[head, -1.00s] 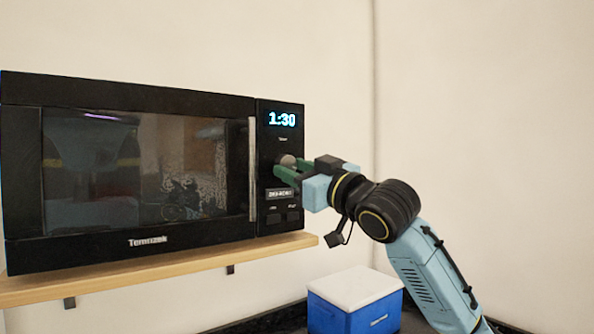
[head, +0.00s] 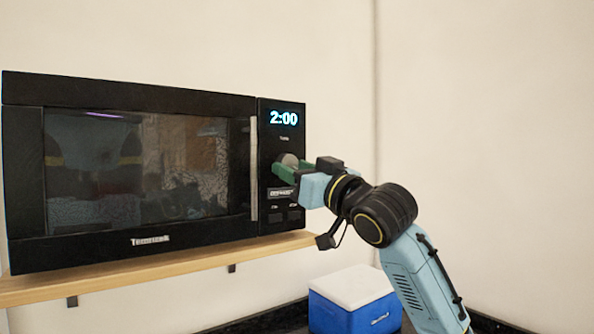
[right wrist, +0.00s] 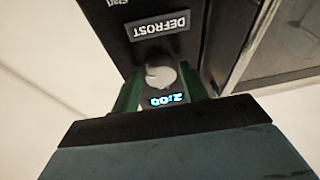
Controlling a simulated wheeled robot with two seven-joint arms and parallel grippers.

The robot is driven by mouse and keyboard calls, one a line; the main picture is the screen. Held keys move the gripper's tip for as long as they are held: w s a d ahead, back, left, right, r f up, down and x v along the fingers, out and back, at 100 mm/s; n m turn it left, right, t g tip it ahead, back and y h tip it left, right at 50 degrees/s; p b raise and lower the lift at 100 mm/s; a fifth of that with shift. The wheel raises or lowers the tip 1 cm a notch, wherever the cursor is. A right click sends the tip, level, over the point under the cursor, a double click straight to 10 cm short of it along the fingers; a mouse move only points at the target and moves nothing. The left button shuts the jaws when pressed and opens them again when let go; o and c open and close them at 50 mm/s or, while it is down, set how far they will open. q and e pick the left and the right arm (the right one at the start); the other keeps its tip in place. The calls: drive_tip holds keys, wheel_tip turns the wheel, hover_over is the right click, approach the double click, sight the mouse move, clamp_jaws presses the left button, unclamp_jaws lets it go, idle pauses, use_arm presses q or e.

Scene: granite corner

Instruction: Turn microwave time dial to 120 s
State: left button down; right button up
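The black microwave (head: 140,100) stands on a wooden shelf, its door closed. Its display (head: 284,118) reads 2:00, and the same reading shows upside down in the right wrist view (right wrist: 166,99). The round grey time dial (head: 289,159) is below the display; it also shows in the right wrist view (right wrist: 160,77). My right gripper (head: 284,168) has its green fingers on either side of the dial and appears shut on it. The fingers partly hide the dial's sides. My left gripper is not in view.
The DEFROST button (right wrist: 159,25) is close to the fingers, with more buttons below it in the head view. The door handle (head: 253,168) stands just left of the dial. The right wall is bare.

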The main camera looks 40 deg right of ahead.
drive_tip(key=shift+o, duration=1.2)
drive_tip(key=shift+s, duration=0.1)
drive_tip(key=b+v, duration=0.5)
drive_tip(key=v, duration=0.8)
